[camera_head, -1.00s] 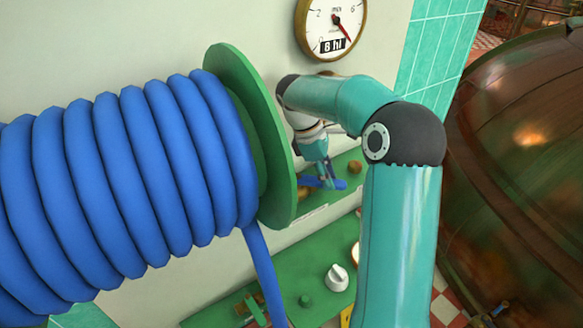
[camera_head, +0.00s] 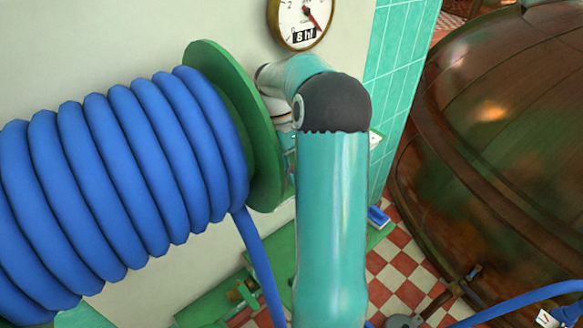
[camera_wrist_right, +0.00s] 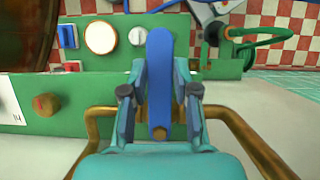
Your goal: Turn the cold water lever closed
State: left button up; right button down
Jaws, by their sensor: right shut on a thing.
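In the right wrist view a blue lever (camera_wrist_right: 159,85) stands upright in the picture, with a brass nut (camera_wrist_right: 161,131) at its lower end. My right gripper (camera_wrist_right: 161,72) is shut on it, one teal finger on each side. Brass pipe (camera_wrist_right: 98,118) curves out to both sides below the lever. In the head view my right arm reaches up and toward the wall. Its forearm hides the gripper and most of the lever's place. My left gripper is in neither view.
A green reel (camera_head: 247,125) of thick blue hose (camera_head: 110,175) fills the left of the head view. A round gauge (camera_head: 302,18) is above my arm. A large copper kettle (camera_head: 495,130) stands at right.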

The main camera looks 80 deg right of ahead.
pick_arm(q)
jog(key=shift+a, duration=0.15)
pick_arm(e)
jog(key=shift+w+a+m, duration=0.1)
jog(key=shift+m, duration=0.2)
jog(key=c, duration=0.9)
grip_release()
jog(key=v, duration=0.7)
jog(key=shift+r, duration=0.35)
jog(key=shift+f, duration=0.1)
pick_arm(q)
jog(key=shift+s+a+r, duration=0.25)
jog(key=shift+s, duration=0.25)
